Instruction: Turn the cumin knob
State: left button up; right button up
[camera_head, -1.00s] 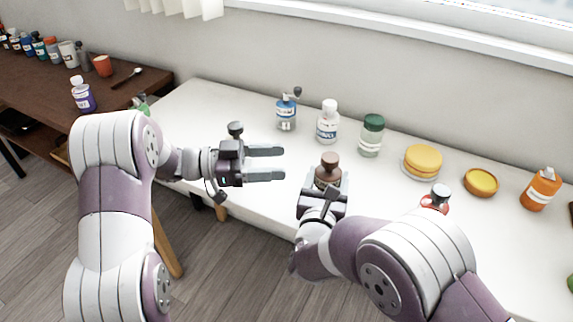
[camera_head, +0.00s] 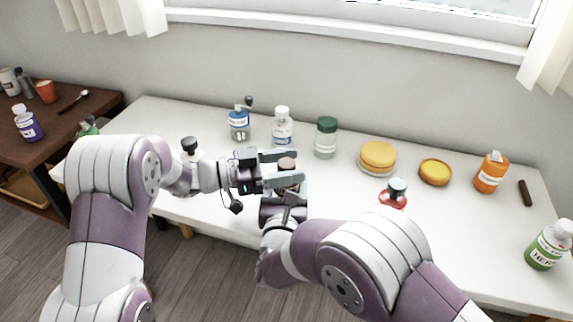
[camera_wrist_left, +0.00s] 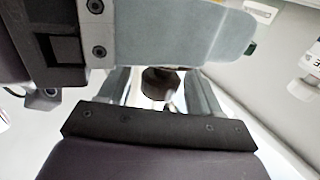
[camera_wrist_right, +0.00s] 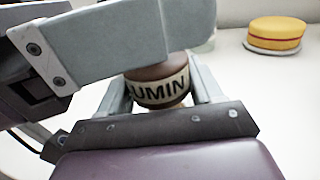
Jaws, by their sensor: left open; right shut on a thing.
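The cumin bottle shows in the right wrist view as a brown body with a pale label reading "UMIN" (camera_wrist_right: 160,90). Its brown knob (camera_head: 287,163) shows at the top in the head view, and a dark round part of it shows in the left wrist view (camera_wrist_left: 158,82). My right gripper (camera_head: 286,192) is shut on the bottle from the near side. My left gripper (camera_head: 292,168) is open, reaching in from the left, with its fingers on either side of the knob. I cannot tell if they touch it. The grippers hide much of the bottle.
Behind stand a blue-labelled grinder (camera_head: 239,124), a white-capped bottle (camera_head: 282,128) and a green-lidded jar (camera_head: 326,138). A yellow cake (camera_head: 378,157), a yellow bowl (camera_head: 435,172) and a red-based shaker (camera_head: 394,194) are to the right. A dark-topped shaker (camera_head: 191,147) is behind the left wrist.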

pick_arm(q)
jog(key=c, duration=1)
jog(key=shift+o, duration=0.2)
jog(key=shift+m+g, duration=1.6)
jog(key=shift+g, duration=0.9)
jog(key=o, duration=1)
jog(key=shift+c, duration=0.2)
jog(key=shift+a, duration=0.15)
